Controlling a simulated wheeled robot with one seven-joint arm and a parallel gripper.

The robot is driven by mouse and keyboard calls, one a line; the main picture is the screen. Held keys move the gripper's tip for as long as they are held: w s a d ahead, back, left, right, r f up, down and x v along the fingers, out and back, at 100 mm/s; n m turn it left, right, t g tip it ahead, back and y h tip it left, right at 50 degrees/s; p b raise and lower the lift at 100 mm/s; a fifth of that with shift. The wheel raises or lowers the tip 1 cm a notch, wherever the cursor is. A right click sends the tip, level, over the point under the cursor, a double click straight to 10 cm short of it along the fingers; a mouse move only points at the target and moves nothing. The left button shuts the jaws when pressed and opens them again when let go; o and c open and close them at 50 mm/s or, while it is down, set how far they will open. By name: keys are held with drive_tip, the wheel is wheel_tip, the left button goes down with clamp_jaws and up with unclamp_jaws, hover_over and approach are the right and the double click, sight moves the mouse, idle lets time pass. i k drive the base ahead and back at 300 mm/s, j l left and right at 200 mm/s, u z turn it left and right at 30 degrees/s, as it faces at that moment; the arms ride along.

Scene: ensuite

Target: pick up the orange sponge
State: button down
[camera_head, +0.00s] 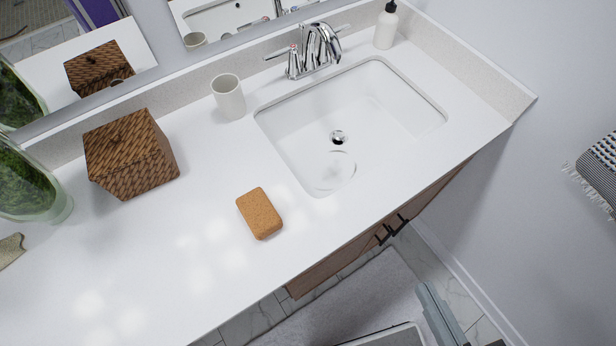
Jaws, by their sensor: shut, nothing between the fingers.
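The orange sponge (259,213) is a cork-textured block with rounded corners. It lies flat on the white countertop (150,270), left of the sink and a little back from the front edge. Nothing touches it or covers it. My gripper does not show in this view. Only grey parts, seemingly of my own body, show low at the bottom right, apart from the counter.
A sink (390,125) with a faucet (318,48) is right of the sponge. A white cup (228,97), a woven box (130,155) and a soap bottle (386,27) stand toward the back. A glass vase (30,190) is far left. Counter around the sponge is clear.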

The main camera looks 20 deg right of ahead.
sight(261, 217)
drive_tip(key=i+l, duration=0.1)
drive_tip(key=l, duration=0.25)
drive_tip(key=i+l, duration=0.15)
drive_tip(key=l, duration=0.15)
drive_tip(key=i+l+u, duration=0.1)
drive_tip(key=l, duration=0.25)
drive_tip(key=l+u, duration=0.1)
drive_tip(key=u, duration=1.55)
